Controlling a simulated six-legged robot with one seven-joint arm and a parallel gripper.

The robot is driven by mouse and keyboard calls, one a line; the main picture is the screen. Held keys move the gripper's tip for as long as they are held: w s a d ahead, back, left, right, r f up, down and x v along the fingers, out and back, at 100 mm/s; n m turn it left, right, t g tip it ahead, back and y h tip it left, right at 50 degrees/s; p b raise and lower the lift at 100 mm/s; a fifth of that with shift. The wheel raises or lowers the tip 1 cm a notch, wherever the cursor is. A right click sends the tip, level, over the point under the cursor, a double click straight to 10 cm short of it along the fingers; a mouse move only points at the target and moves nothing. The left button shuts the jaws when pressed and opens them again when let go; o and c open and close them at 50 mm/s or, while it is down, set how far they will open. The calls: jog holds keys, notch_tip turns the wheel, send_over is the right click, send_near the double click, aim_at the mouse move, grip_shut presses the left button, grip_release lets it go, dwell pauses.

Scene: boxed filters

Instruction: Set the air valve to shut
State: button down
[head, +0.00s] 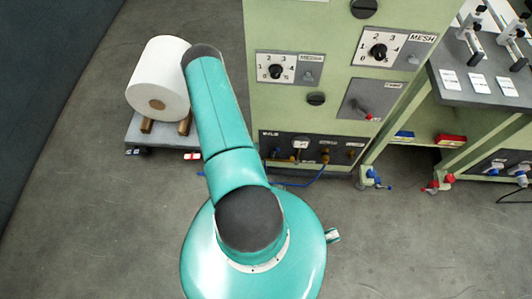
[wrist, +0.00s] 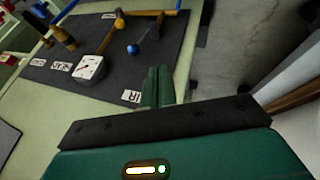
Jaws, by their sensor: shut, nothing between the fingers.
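A dark panel (wrist: 70,85) in the wrist view carries brass pipework, a white gauge (wrist: 90,68) and a small lever with a blue ball end (wrist: 133,48), which looks like the air valve's handle. A partly covered label ending in "IR" (wrist: 131,97) lies beside my gripper. My gripper (wrist: 158,70) is shut and empty, its green fingers just short of the blue ball and apart from it. In the head view the same panel (head: 285,138) is low on the green cabinet, with the gauge (head: 300,144). My gripper is hidden there. I cannot read the valve's setting.
The green cabinet (head: 310,20) has dials and a red-handled switch (head: 364,114) above the panel. A white roll (head: 158,80) on a low grey cart stands left of my arm. A workbench (head: 490,80) stands right. The front floor is clear.

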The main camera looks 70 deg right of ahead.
jog(key=s+d+f, duration=0.6)
jog(key=f, duration=0.3)
jog(key=shift+d+f, duration=0.25)
jog(key=shift+d, duration=0.1)
